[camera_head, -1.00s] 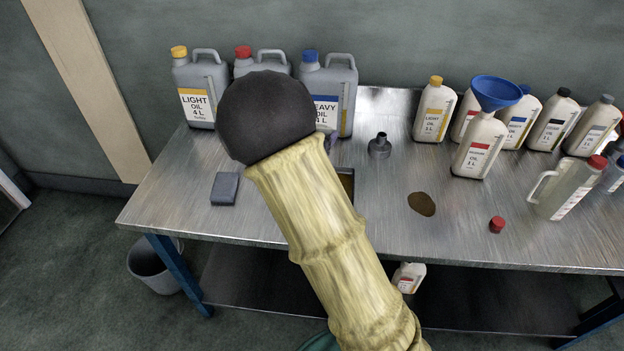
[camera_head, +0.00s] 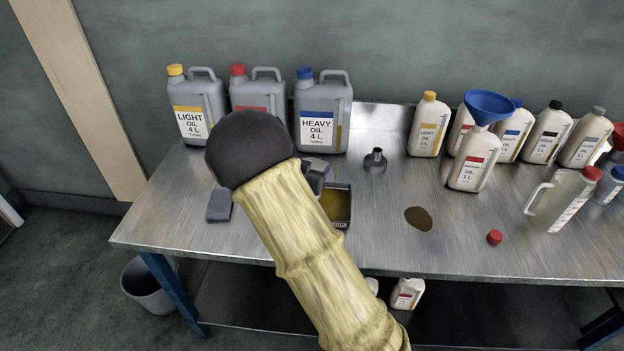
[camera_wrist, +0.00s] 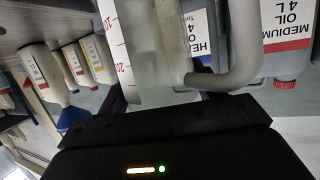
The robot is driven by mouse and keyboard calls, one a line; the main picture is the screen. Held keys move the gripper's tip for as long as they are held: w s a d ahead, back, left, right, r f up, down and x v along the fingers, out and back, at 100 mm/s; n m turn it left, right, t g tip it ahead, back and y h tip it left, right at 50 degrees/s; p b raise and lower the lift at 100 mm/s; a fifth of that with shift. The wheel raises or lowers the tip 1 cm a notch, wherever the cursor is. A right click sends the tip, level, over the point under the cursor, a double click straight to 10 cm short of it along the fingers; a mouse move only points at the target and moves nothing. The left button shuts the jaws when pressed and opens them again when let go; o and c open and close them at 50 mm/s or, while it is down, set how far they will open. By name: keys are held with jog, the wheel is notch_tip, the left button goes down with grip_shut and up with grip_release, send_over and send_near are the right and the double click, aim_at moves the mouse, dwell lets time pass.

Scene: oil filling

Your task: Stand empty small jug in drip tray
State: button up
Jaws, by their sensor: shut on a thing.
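My gripper (camera_wrist: 165,100) is shut on the small jug (camera_wrist: 150,45), a translucent jug with red scale marks and a grey handle, seen close in the wrist view. I see no oil in the part that shows. In the head view my arm hides the jug and most of the gripper; only a dark part of my gripper (camera_head: 318,172) shows beside the arm. The drip tray (camera_head: 349,207) is a dark-rimmed tray with an amber inside, on the bench just right of my arm and partly covered by it. I cannot tell how high the jug is above it.
Grey 4 L cans (camera_head: 322,115) stand along the back. A dark spouted piece (camera_head: 375,160) and a brown oil spill (camera_head: 418,218) lie right of the tray. A red cap (camera_head: 494,237), a clear jug (camera_head: 562,203) and several oil bottles (camera_head: 428,125) are at right. A grey block (camera_head: 219,204) is at left.

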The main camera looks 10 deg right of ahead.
jog(key=shift+f, duration=0.1)
jog(key=shift+f, duration=1.8)
jog(key=shift+f, duration=0.15)
jog(key=o, duration=1)
jog(key=shift+c, duration=0.2)
